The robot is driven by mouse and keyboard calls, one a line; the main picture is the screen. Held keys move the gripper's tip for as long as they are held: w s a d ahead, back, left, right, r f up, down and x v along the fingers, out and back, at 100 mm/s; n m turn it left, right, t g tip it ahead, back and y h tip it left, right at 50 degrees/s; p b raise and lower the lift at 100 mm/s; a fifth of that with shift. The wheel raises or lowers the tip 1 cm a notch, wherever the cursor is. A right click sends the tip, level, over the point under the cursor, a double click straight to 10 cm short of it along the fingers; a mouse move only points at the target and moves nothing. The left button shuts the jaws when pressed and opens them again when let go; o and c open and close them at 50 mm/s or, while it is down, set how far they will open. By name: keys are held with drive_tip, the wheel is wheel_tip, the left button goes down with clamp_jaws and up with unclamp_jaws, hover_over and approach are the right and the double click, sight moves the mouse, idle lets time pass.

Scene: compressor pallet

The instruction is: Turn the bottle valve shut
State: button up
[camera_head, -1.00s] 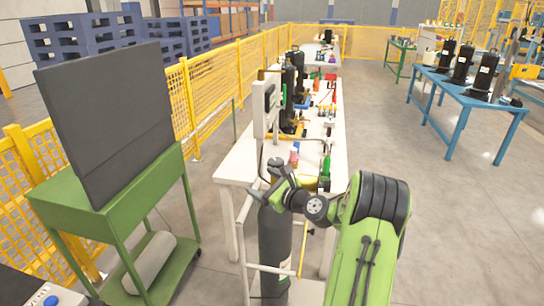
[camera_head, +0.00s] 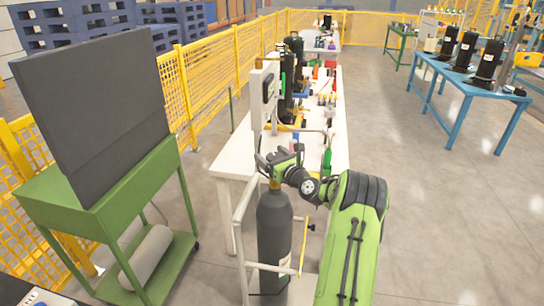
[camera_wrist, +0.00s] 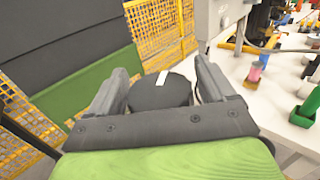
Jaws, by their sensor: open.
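The dark gas bottle (camera_head: 274,235) stands upright in a pale frame at the front end of the white bench. Its brass-coloured neck (camera_head: 275,184) shows just under my gripper (camera_head: 268,163). In the wrist view, a round black valve knob (camera_wrist: 160,92) with a white mark on top sits between the two grey fingers of my gripper (camera_wrist: 160,76). The fingers are open, one on each side of the knob. A gap shows on the right side; I cannot tell whether the left finger touches. The knob is hidden behind my gripper in the head view.
The white bench (camera_head: 232,160) holds a grey box (camera_head: 263,96) on a post close behind the bottle. A green cart (camera_head: 95,208) with a dark panel (camera_head: 100,110) stands to the left. A yellow fence (camera_head: 205,85) runs behind.

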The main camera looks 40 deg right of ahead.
drive_tip(key=shift+c, duration=0.3)
drive_tip(key=c, duration=0.9)
